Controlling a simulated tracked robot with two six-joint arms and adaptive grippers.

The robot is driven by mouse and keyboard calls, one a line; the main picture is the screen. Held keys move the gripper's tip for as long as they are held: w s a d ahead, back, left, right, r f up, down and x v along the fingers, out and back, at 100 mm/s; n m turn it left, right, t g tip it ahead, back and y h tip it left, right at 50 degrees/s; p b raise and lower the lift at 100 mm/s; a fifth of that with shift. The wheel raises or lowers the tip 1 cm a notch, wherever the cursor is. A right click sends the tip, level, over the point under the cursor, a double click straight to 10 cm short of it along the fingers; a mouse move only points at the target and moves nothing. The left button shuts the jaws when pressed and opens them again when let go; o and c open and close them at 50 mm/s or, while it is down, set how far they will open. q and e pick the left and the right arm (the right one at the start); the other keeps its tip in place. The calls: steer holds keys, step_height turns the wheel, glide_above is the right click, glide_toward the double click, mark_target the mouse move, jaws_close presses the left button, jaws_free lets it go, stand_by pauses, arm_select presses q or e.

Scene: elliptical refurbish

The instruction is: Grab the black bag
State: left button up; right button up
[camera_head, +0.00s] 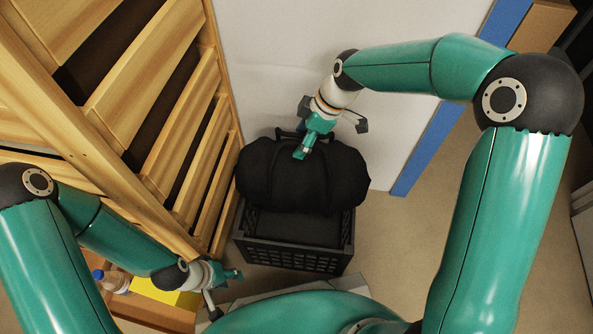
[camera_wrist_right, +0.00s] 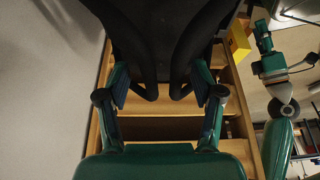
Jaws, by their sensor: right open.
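The black bag (camera_head: 335,180) is a rounded duffel lying on top of a black crate (camera_head: 290,255) in the head view. My right gripper (camera_head: 332,137) is above the bag, at its back upper side. In the right wrist view, the bag (camera_wrist_right: 165,25) fills the top middle, and two dark strap-like loops hang between the fingers of my right gripper (camera_wrist_right: 161,82). The fingers are spread with a gap on both sides of the loops. My left gripper (camera_head: 222,288) is apart from the bag, low at the left, with its fingers spread and empty.
A slatted wooden shelf unit (camera_head: 150,110) stands close at the left of the crate. A white panel (camera_head: 275,60) with a blue edge (camera_head: 425,150) is behind. A bottle (camera_head: 112,281) and a yellow item (camera_head: 165,291) are near my left gripper. Floor right of the crate is clear.

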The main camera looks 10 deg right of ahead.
steer(key=shift+f, duration=0.2)
stand_by(0.4)
jaws_close()
steer(key=shift+r, duration=0.1)
